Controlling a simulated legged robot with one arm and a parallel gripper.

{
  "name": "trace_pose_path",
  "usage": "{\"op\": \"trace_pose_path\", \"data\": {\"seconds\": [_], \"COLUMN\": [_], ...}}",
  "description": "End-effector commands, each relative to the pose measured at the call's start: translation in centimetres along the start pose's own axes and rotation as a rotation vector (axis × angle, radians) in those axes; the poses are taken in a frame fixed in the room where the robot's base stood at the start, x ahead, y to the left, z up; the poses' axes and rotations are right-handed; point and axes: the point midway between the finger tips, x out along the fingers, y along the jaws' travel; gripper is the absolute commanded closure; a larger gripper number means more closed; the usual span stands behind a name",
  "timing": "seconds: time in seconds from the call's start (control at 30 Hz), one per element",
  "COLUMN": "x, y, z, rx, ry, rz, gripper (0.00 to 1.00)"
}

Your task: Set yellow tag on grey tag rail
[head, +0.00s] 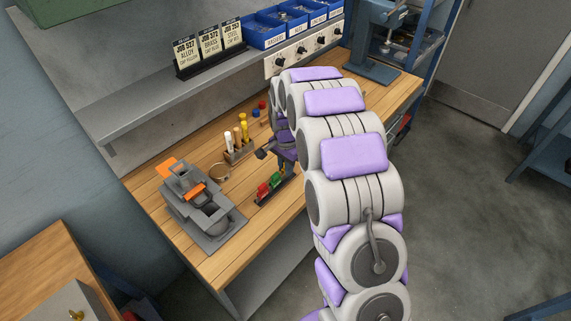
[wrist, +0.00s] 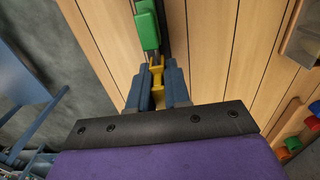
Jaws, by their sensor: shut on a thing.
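My gripper (wrist: 157,88) is shut on the yellow tag (wrist: 157,76), which shows between its two blue fingers in the wrist view. The tag is just beyond the green tag (wrist: 147,28) and in line with it. I cannot tell whether the yellow tag touches the rail. In the head view the dark grey tag rail (head: 261,200) lies near the bench's front edge. A red tag (head: 263,190) and the green tag (head: 276,181) stand on it. My arm hides the rail's far end and the yellow tag there.
A grey fixture with orange parts (head: 204,205) stands left of the rail. A wooden holder with pegs (head: 238,152) and a ring (head: 219,172) are behind it. Small red and blue pieces lie farther back. The bench's front edge is close to the rail.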

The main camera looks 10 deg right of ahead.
Motion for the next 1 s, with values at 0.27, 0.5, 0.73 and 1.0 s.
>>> {"op": "trace_pose_path", "data": {"seconds": [0.27, 0.5, 0.73, 1.0], "x": [0.0, 0.2, 0.7, 1.2], "y": [0.0, 0.0, 0.0, 0.0], "z": [0.0, 0.0, -0.1, -0.2], "rx": [0.000, 0.000, 0.000, 0.000], "ry": [0.001, 0.001, 0.001, 0.001], "rz": [-0.001, -0.001, -0.001, -0.002], "gripper": [1.00, 1.00, 1.00, 1.00]}}
